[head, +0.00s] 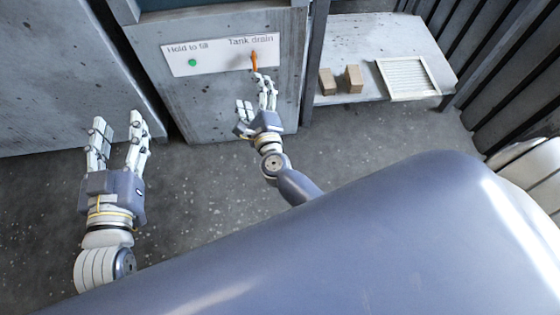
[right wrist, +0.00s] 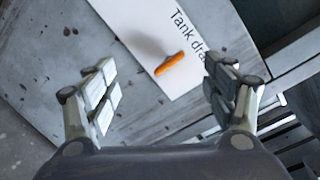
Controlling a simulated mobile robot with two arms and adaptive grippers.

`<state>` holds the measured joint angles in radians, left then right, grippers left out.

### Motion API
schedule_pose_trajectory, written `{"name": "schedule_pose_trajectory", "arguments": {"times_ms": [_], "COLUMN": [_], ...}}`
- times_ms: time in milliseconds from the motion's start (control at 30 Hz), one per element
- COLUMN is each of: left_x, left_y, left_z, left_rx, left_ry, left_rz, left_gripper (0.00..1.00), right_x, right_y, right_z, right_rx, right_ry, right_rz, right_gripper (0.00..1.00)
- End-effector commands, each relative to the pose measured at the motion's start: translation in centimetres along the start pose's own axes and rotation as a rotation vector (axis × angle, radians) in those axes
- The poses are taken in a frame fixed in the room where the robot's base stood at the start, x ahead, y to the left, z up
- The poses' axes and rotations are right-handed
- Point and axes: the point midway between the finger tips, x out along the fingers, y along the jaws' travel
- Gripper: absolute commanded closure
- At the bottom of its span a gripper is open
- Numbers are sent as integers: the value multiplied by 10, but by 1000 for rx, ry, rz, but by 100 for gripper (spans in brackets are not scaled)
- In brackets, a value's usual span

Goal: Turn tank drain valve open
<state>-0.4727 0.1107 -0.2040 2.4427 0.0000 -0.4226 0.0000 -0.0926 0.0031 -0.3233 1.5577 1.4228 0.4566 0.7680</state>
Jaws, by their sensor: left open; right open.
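The tank drain valve is an orange lever handle (head: 254,61) on a white panel (head: 222,53), under the label "Tank drain". In the head view it points roughly downward. My right gripper (head: 254,93) is open and empty just below and in front of the handle. In the right wrist view the orange handle (right wrist: 170,64) lies ahead, between the two spread fingers (right wrist: 160,85) and apart from both. My left gripper (head: 118,122) is open and empty, low on the left, away from the panel.
A green button (head: 192,62) sits on the same panel under "Hold to fill". The panel is on a grey metal housing (head: 225,100). To the right, a shelf (head: 350,45) holds two brown boxes (head: 340,80) and a white slatted grille (head: 408,78). Grey floor lies between my arms.

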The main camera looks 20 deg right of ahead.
Motion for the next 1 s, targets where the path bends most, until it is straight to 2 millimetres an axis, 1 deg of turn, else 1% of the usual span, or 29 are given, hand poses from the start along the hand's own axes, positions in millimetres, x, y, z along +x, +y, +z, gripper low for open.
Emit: {"name": "schedule_pose_trajectory", "arguments": {"times_ms": [33, 367, 567, 867, 1000], "left_x": [0, -2, -3, -4, -5], "left_y": [0, 0, 0, 0, -1], "left_z": [-14, -56, -81, -119, -136], "left_rx": [0, 0, 0, 0, 0], "left_ry": [0, 0, 0, 0, 0], "left_rz": [0, 0, 0, 0, 0], "left_gripper": [54, 54, 54, 54, 54], "right_x": [-2, -18, -30, -54, -68], "right_y": [-4, 9, 18, 31, 37], "right_z": [3, 2, -2, -10, -16], "right_rx": [-40, -300, -453, -680, -783], "right_ry": [-1, -33, -59, -107, -134], "right_rz": [14, 110, 176, 286, 342], "right_gripper": [23, 23, 23, 23, 23]}}
